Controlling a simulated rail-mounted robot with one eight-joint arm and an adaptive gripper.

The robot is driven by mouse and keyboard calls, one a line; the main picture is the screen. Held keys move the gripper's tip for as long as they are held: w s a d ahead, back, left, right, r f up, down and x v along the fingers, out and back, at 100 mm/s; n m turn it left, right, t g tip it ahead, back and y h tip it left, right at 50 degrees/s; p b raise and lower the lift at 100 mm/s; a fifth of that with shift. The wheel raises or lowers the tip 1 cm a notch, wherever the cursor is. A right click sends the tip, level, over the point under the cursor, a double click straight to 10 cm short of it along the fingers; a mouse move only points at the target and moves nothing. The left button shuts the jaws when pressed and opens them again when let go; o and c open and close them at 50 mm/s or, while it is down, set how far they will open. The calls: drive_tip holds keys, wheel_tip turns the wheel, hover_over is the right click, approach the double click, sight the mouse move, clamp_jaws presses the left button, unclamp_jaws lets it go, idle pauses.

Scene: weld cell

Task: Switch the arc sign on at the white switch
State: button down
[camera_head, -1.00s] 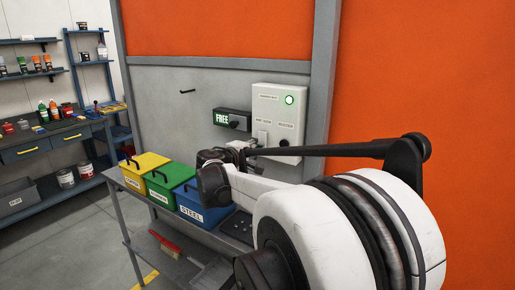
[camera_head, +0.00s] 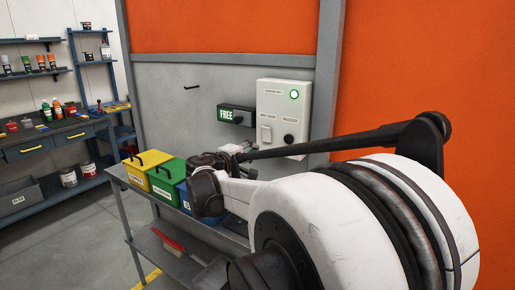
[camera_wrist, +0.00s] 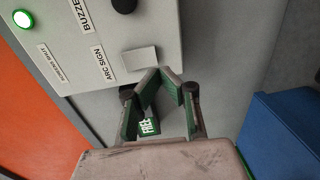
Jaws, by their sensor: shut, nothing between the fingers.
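The white switch (camera_head: 266,134) sits at the lower left of the grey-white control box on the wall. In the wrist view the switch (camera_wrist: 139,60) is a pale square plate beside the "ARC SIGN" label (camera_wrist: 103,64). The lit sign (camera_head: 236,115) left of the box reads "FREE" in green. My gripper (camera_head: 238,150) is below and left of the switch in the head view. In the wrist view its fingertips (camera_wrist: 160,74) are close together, just beside the switch's edge, with nothing held. Whether they touch it I cannot tell. The switch's tilt is unclear.
The control box (camera_head: 292,95) also carries a green lamp (camera_head: 294,95) and a black buzzer knob (camera_head: 288,139). Yellow (camera_head: 149,159), green (camera_head: 166,185) and blue (camera_wrist: 285,130) bins stand on the bench (camera_head: 118,173) below. A wall hook (camera_head: 191,87) is at upper left.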

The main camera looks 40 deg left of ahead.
drive_tip(key=s, duration=0.8)
drive_tip(key=shift+s+d+f+b, duration=0.25)
drive_tip(key=shift+s+f+b, duration=0.05)
drive_tip(key=shift+f+b, duration=0.15)
